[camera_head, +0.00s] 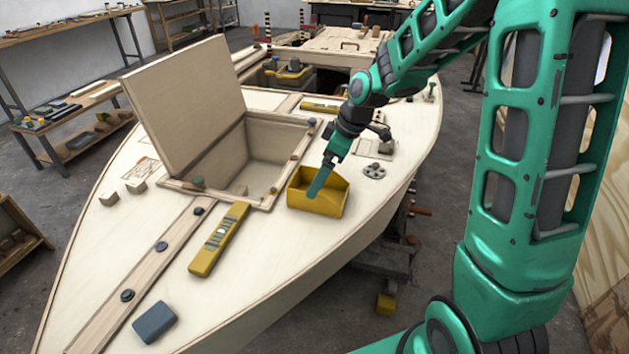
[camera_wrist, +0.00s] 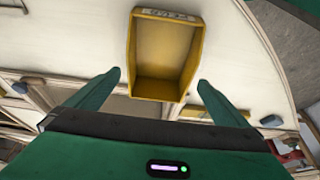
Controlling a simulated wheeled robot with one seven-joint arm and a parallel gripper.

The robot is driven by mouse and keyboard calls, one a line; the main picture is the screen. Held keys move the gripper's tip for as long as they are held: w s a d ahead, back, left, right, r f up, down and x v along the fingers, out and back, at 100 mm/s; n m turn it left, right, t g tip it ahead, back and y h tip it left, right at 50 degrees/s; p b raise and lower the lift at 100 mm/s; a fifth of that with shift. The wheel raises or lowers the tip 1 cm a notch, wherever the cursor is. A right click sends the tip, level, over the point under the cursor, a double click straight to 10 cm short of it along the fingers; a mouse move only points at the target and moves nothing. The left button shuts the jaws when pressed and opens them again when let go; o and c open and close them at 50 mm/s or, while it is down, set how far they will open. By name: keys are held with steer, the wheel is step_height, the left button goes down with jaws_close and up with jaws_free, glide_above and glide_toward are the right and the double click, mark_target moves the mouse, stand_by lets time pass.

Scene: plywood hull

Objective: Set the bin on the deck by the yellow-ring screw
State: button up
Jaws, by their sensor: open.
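The yellow open-topped bin (camera_head: 316,203) appears to rest on the pale plywood deck (camera_head: 280,245), just right of the open hatch. In the wrist view the bin (camera_wrist: 163,88) lies beyond and between my two spread fingers, its labelled edge at the top. My gripper (camera_head: 319,184) is open and overlaps the bin in the head view; its fingers (camera_wrist: 159,80) show no clear contact with it. Several dark round fittings, one a disc (camera_head: 162,246), line the left wooden strip. I cannot make out a yellow ring on any screw.
The raised hatch lid (camera_head: 188,105) stands over an open well (camera_head: 250,150) left of the bin. A yellow level (camera_head: 219,239) and a blue-grey block (camera_head: 155,322) lie on the deck. A grey round plate (camera_head: 374,172) lies right of the bin. Bare deck shows near the bow.

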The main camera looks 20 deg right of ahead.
steer(key=v, duration=0.8)
steer(key=s+d+m+g+h, duration=0.1)
steer(key=s+d+m, duration=0.3)
steer(key=s, duration=0.6)
steer(key=s+d+m+g+h, duration=0.1)
steer(key=s+d+m, duration=0.4)
steer(key=s, duration=0.5)
steer(key=s+d+m+h, duration=0.1)
steer(key=s+d+m, duration=0.4)
steer(key=s+m, duration=0.3)
steer(key=shift+s+f+g, duration=0.15)
steer(key=shift+s+g, duration=0.25)
steer(key=shift+s, duration=0.8)
steer(key=shift+d, duration=0.1)
